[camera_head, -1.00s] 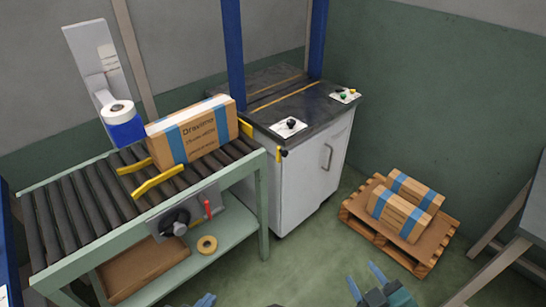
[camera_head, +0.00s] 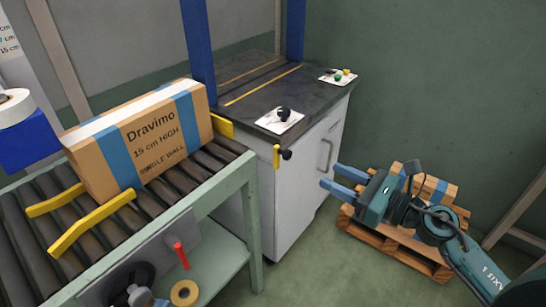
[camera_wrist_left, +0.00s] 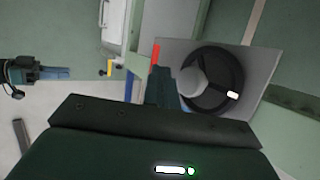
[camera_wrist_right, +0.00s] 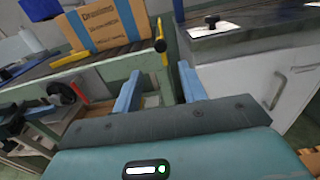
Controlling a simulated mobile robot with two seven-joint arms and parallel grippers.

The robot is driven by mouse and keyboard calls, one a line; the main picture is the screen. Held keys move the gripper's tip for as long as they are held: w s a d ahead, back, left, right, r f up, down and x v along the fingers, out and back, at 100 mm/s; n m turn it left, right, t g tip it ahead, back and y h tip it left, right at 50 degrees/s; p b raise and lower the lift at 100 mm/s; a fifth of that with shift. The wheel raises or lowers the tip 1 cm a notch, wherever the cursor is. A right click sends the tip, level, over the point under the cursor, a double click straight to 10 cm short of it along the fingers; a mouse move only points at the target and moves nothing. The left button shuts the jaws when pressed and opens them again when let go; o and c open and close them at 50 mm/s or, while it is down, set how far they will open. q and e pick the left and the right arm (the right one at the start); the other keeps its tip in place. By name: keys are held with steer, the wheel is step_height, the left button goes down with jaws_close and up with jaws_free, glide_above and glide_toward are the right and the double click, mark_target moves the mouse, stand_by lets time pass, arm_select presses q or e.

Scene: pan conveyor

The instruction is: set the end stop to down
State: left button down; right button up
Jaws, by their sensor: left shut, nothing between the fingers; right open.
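The end stop shows as a yellow plate (camera_head: 222,125) standing at the conveyor's end, behind the carton. A yellow lever (camera_head: 276,156) with a black knob (camera_head: 286,155) sits at the conveyor's end corner; its link to the plate is hidden. My right gripper (camera_head: 341,180) is open and empty, right of the lever and apart from it. In the right wrist view the lever (camera_wrist_right: 163,62) appears beyond and between the fingers (camera_wrist_right: 160,88). My left gripper (camera_head: 160,302) is shut and empty at the bottom edge, by the black handwheel (camera_head: 128,288); the handwheel also shows in the left wrist view (camera_wrist_left: 212,82).
A white cabinet (camera_head: 290,185) with a dark top and control plates adjoins the conveyor. A pallet (camera_head: 395,250) with cartons lies behind my right arm. A red handle (camera_head: 181,255) and tape roll (camera_head: 185,292) are below.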

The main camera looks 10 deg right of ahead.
mark_target(290, 155)
steer(key=p+x, duration=0.2)
steer(key=x, duration=1.1)
arm_select(q)
steer(key=shift+s+a+r+n, duration=0.15)
steer(key=shift+a+r+n, duration=0.05)
steer(key=shift+r, duration=0.4)
steer(key=shift+s+a+r+n, duration=0.1)
steer(key=shift+a+r+n, duration=0.1)
steer(key=shift+r, duration=0.35)
arm_select(e)
jaws_close()
